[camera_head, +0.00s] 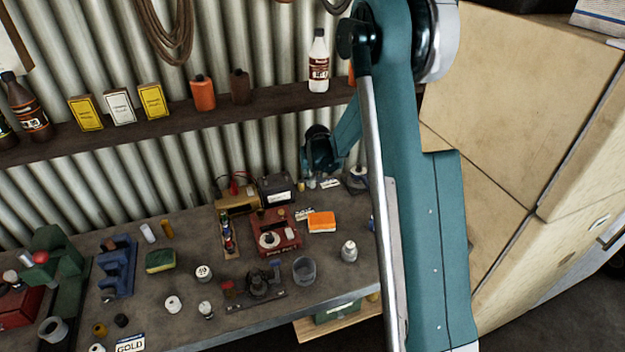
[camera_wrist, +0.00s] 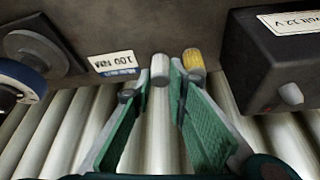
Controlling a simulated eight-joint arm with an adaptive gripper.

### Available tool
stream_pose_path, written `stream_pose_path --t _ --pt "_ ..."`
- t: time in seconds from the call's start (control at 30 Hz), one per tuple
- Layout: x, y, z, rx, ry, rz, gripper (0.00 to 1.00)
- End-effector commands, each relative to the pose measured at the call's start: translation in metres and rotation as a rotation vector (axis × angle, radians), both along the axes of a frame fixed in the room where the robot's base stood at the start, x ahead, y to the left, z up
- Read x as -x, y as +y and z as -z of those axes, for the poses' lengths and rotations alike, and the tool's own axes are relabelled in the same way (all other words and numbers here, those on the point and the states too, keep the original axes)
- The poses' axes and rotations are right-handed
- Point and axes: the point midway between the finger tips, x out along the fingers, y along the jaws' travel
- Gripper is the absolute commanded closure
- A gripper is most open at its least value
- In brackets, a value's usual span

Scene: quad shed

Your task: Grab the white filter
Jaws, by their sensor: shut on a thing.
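The white filter (camera_wrist: 159,70) is a small pale cylinder between the fingertips of my gripper (camera_wrist: 160,88) in the wrist view. The green-padded fingers are closed in on it from both sides. A yellow cylinder (camera_wrist: 194,61) stands just beside it, outside the right finger. In the head view my gripper (camera_head: 312,182) is low at the back of the workbench, near the corrugated wall. The filter is too small there to make out clearly.
A dark 12 V battery box (camera_wrist: 285,55) is close on the right in the wrist view. A label (camera_wrist: 115,64) and a round blue-rimmed part (camera_wrist: 22,80) are on the left. The workbench (camera_head: 190,265) holds several tools; a shelf (camera_head: 200,118) with bottles runs above.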

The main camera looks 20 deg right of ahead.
Motion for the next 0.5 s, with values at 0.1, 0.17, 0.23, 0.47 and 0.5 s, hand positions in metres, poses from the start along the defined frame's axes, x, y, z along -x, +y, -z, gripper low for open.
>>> stream_pose_path --t 0.1,0.17,0.23,0.47,0.5 --pt "0.000 0.000 -0.005 0.000 0.000 0.000 0.91" --pt "0.000 0.000 -0.009 0.000 0.000 0.000 0.91" --pt "0.000 0.000 -0.014 0.000 0.000 0.000 0.91" --pt "0.001 0.000 -0.034 0.000 0.000 0.000 0.91" --pt "0.008 -0.004 -0.033 0.000 0.000 0.001 0.91"
